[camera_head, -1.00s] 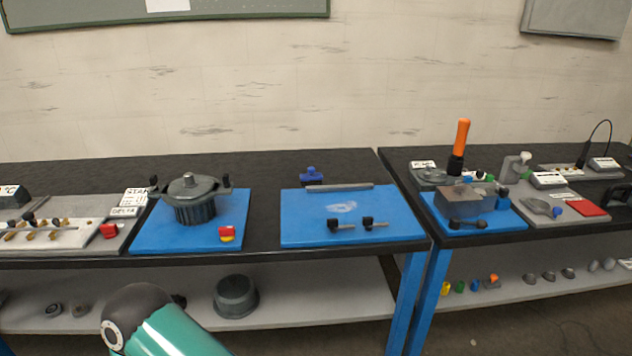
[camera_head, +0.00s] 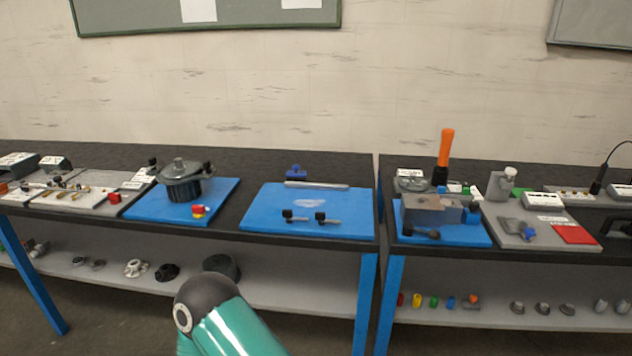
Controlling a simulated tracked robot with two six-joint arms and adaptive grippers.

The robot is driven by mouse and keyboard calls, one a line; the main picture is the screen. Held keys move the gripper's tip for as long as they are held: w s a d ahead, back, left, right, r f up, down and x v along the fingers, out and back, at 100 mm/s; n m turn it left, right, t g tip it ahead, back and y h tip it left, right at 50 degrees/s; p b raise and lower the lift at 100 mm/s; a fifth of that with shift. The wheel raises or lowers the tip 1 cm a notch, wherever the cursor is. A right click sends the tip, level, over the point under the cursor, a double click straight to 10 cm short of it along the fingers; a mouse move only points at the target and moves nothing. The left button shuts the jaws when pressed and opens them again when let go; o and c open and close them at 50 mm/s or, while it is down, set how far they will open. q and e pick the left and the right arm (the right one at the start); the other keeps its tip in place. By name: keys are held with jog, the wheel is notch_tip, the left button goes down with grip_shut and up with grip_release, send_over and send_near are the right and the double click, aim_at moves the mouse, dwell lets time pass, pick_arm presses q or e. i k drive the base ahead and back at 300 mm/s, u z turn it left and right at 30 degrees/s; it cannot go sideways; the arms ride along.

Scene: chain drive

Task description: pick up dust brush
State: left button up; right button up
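An upright tool with an orange handle and a black lower part (camera_head: 446,150) stands on the right table, behind a grey block; it may be the dust brush, but its lower end is partly hidden. A small blue object (camera_head: 296,172) lies at the back of the left table, too small to tell what it is. Neither gripper is in view; only a teal and dark link of my own arm shows at the bottom.
The left table holds a blue mat (camera_head: 270,222) with two black-knobbed pins, and a dark ribbed pot (camera_head: 182,184) on another blue mat. The grey block (camera_head: 425,208) sits on a blue mat on the right table. A narrow gap separates the tables. Lower shelves hold small parts.

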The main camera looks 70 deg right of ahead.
aim_at(296, 175)
jog(key=z, duration=0.2)
jog(key=k, duration=0.3)
jog(key=z, duration=1.15)
jog(key=i, duration=1)
jog(key=z, duration=0.2)
